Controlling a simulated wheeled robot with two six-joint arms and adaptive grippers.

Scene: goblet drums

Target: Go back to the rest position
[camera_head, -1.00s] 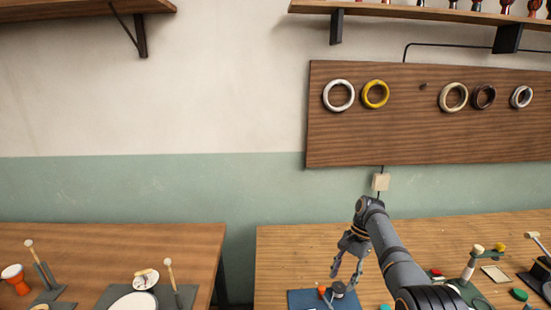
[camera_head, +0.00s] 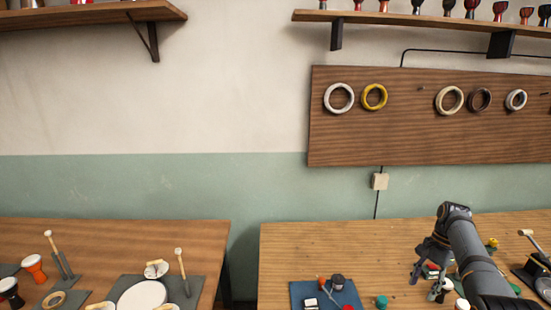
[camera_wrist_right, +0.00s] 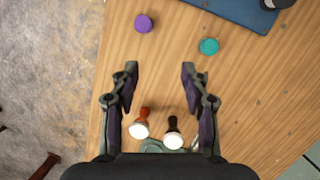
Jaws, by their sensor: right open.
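My right gripper (camera_head: 428,285) is over the right table in the head view, with its fingers pointing down. In the right wrist view the right gripper (camera_wrist_right: 160,78) is open, with nothing between its fingertips. Beneath it lies the wooden tabletop (camera_wrist_right: 170,75). My left gripper is not in the head view.
A blue mat (camera_head: 305,290) with small items lies on the right table (camera_head: 290,245). A teal disc (camera_wrist_right: 209,46) and a purple disc (camera_wrist_right: 144,23) lie ahead of the fingers. The left table (camera_head: 110,235) holds drums and mallets. A gap separates the tables. Rings hang on a wall board (camera_head: 420,140).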

